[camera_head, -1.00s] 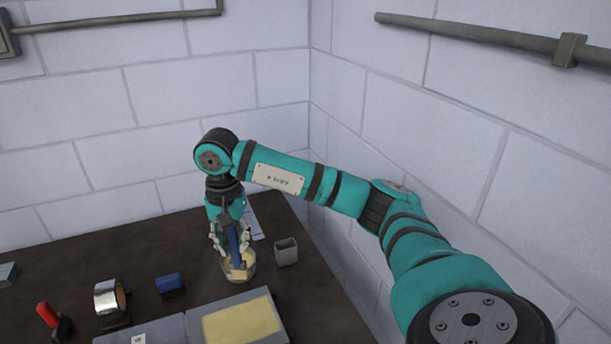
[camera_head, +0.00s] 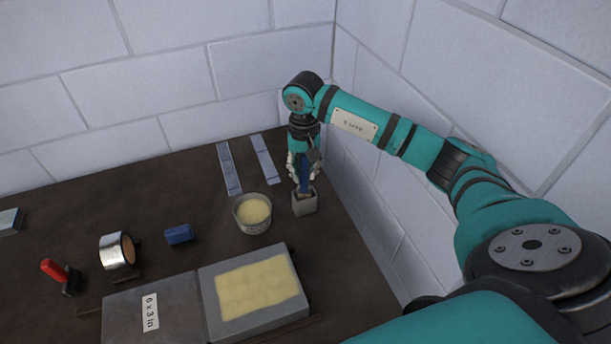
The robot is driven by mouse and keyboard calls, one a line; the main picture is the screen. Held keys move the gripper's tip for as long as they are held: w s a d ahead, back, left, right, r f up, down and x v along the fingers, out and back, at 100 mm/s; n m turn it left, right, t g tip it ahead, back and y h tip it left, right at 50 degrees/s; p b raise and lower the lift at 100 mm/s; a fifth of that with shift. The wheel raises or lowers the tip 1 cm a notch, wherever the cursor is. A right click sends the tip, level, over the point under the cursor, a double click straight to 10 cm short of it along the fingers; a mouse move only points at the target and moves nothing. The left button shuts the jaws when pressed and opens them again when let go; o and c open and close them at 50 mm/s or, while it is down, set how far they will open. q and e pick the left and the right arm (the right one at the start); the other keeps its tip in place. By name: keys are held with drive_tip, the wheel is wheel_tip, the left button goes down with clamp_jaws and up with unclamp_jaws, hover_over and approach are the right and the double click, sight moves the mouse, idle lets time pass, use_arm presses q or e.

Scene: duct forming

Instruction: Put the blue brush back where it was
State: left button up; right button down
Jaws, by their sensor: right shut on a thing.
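The blue brush (camera_head: 304,180) is upright in my right gripper (camera_head: 304,167), which is shut on its handle. The brush's lower end is at the mouth of a small grey square holder (camera_head: 304,205) near the table's right edge. The bristles are hidden, and I cannot tell how far they are inside the holder. A round tub of pale yellow paste (camera_head: 254,211) stands just left of the holder. My left gripper is not in view.
Two grey metal strips (camera_head: 263,160) lie behind the tub. In front are a grey slab with a yellowish coated patch (camera_head: 257,287) and a grey plate labelled "6 x 3 in" (camera_head: 124,312). A tape roll (camera_head: 117,250), blue block (camera_head: 179,235) and red-handled tool (camera_head: 55,271) lie left.

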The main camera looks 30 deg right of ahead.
sight(304, 191)
wheel_tip(304, 191, down, 3)
drive_tip(key=shift+f+p, duration=0.2)
drive_tip(key=shift+p, duration=0.4)
drive_tip(key=shift+w+f, duration=0.1)
drive_tip(key=shift+f, duration=0.2)
drive_tip(key=c, duration=1.6)
unclamp_jaws()
drive_tip(key=shift+b, duration=0.3)
drive_tip(key=o, duration=0.4)
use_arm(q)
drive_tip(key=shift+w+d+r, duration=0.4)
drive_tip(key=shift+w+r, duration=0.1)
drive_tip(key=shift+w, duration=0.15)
use_arm(e)
drive_tip(key=shift+o, duration=0.2)
